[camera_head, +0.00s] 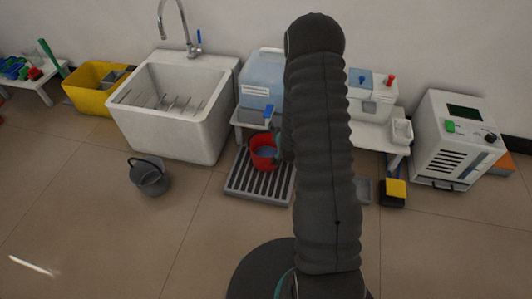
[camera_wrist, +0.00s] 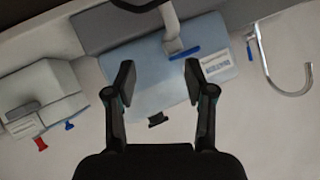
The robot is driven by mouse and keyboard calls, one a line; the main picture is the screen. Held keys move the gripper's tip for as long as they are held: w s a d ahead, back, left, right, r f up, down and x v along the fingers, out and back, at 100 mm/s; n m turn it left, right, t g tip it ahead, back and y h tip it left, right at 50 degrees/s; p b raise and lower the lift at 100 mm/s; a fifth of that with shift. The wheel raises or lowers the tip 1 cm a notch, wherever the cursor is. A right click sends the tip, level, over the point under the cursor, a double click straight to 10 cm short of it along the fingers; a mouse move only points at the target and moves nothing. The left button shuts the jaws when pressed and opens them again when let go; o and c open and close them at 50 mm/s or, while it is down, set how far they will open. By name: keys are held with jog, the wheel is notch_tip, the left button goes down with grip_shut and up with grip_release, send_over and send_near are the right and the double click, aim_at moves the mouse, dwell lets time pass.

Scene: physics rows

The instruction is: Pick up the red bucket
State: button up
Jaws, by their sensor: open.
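The red bucket (camera_head: 263,158) stands upright on a dark slatted grate (camera_head: 247,186) in front of the blue container, in the head view. Its inside looks blue-grey, and its right side is close to my arm. In the wrist view, which looks upside down, my gripper (camera_wrist: 159,82) is open with nothing between its fingers. The pale blue container (camera_wrist: 150,65) with a white label is behind the fingers there. No red bucket surface shows in the wrist view; a dark curved piece at the top edge is unclear. In the head view my gripper is mostly hidden behind my arm.
A white sink (camera_head: 172,115) stands left of the grate, with a grey bucket (camera_head: 150,177) on the floor before it. A yellow bin (camera_head: 92,92) is further left. A white machine (camera_head: 455,140) stands at right. The front left floor is clear.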

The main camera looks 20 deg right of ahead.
jog(key=s+d+f+m+t, duration=0.1)
jog(key=s+f, duration=0.2)
jog(key=f, duration=0.4)
jog(key=s+d+f+m+t, duration=0.1)
jog(key=s+f, duration=0.2)
jog(key=f, duration=0.3)
jog(key=shift+h, duration=0.4)
jog(key=x, duration=1.4)
jog(key=shift+a+f, duration=0.1)
jog(key=shift+f, duration=0.05)
grip_shut()
